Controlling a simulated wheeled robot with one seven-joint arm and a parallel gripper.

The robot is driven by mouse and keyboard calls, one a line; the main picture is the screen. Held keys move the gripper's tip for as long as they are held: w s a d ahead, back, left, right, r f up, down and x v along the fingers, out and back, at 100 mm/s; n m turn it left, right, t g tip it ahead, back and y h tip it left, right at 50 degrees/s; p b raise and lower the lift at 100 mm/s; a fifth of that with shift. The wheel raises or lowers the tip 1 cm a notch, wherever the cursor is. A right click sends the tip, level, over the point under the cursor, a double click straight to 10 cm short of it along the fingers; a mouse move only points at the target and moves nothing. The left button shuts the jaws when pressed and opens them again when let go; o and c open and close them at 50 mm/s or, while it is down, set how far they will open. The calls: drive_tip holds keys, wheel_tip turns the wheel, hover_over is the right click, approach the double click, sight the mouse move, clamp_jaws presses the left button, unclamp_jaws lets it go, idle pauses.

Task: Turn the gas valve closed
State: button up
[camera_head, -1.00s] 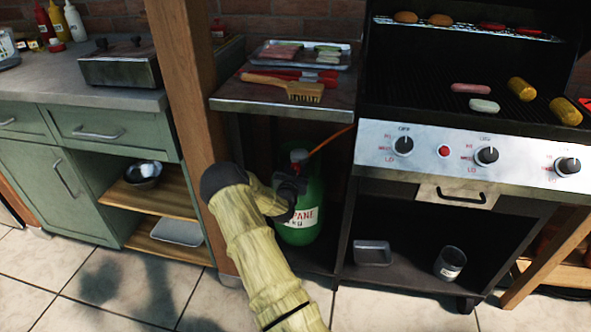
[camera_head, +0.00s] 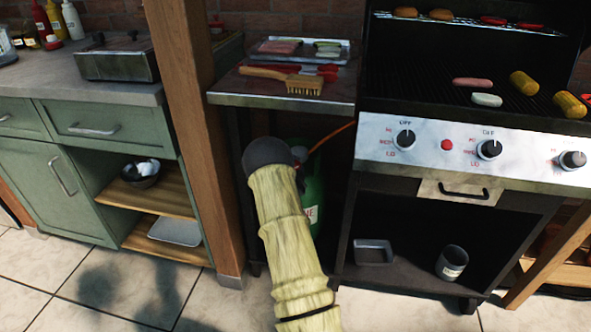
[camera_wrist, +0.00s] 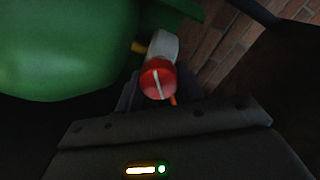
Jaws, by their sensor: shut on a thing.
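The green propane tank (camera_head: 315,192) stands under the side shelf, left of the grill, mostly hidden behind my arm. In the wrist view the tank's green body (camera_wrist: 65,45) fills the upper left. The gas valve's round red knob (camera_wrist: 157,80), with a white line across its face, sits by a pale grey fitting (camera_wrist: 163,47). The line runs nearly upright in that picture, leaning slightly. My gripper (camera_wrist: 157,92) is shut on the knob, its dark fingers partly hidden below it. In the head view my forearm and wrist cover most of the gripper and valve.
An orange hose (camera_head: 333,138) runs up right from the tank towards the grill (camera_head: 470,152). The side shelf (camera_head: 280,95), holding a brush (camera_head: 290,82) and tray, is just above. A wooden post (camera_head: 192,140) stands close on the left. Brick wall lies behind.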

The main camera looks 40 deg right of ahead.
drive_tip(key=m+b, duration=0.2)
drive_tip(key=m, duration=0.4)
drive_tip(key=shift+f, duration=0.2)
drive_tip(key=shift+b, duration=0.3)
drive_tip(key=o, duration=1)
drive_tip(key=shift+c, duration=0.2)
drive_tip(key=p+v, duration=0.4)
drive_tip(key=v, duration=1.3)
drive_tip(key=shift+s, duration=0.25)
drive_tip(key=shift+a, duration=0.1)
